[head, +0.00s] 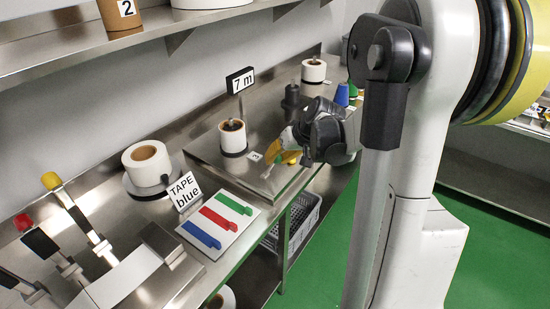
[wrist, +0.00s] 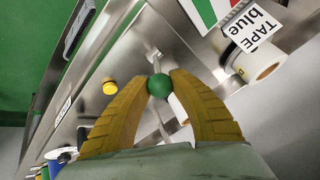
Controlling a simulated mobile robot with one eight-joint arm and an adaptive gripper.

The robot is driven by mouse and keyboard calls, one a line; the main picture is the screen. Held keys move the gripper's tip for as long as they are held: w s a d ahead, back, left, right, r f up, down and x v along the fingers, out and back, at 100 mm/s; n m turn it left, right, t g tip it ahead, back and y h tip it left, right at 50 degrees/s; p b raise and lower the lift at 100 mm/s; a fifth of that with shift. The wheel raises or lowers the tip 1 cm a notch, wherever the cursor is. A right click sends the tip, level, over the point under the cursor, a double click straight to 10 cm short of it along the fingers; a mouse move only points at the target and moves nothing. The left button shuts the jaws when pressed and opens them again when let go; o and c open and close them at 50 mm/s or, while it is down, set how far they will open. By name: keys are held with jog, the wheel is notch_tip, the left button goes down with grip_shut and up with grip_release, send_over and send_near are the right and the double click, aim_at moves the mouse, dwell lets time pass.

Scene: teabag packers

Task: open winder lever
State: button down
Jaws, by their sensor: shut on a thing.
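The winder lever ends in a round green knob (wrist: 159,86), seen in the wrist view. Its thin metal rod (wrist: 155,42) runs up from the knob. My gripper (wrist: 158,80) has its two yellow ribbed fingers closed on the knob from both sides. In the head view my gripper (head: 288,147) is over the right part of the steel winder box (head: 280,183), and the knob is mostly hidden there. A yellow button (wrist: 110,88) is left of the fingers in the wrist view. A white roll (head: 232,136) stands on the box below the "7 m" sign (head: 240,80).
The "TAPE blue" sign (head: 185,192) and a board with green, red and blue strips (head: 218,222) lie left of the winder. A tape roll (head: 147,163) stands behind them. A grey basket (head: 298,215) is under the bench. Green floor (head: 310,265) is clear in front.

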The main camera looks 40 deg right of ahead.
jog(key=c, duration=1.1)
grip_release()
jog(key=shift+s+d, duration=0.1)
jog(key=v, duration=1.2)
jog(key=s+a+f+n+b, duration=0.1)
jog(key=s+a, duration=0.2)
jog(key=a, duration=0.4)
jog(key=s+a+f+n+h+b, duration=0.1)
jog(key=s+a, duration=0.3)
jog(key=a, duration=0.4)
jog(key=s+a+f+n+b, duration=0.1)
jog(key=s+a, duration=0.3)
jog(key=a, duration=0.4)
jog(key=shift+s+a+f+h, duration=0.1)
jog(key=shift+f+h, duration=0.1)
jog(key=shift+f, duration=0.2)
jog(key=shift+s+a+f+h, duration=0.1)
jog(key=shift+a+f+h, duration=0.1)
jog(key=shift+f, duration=0.2)
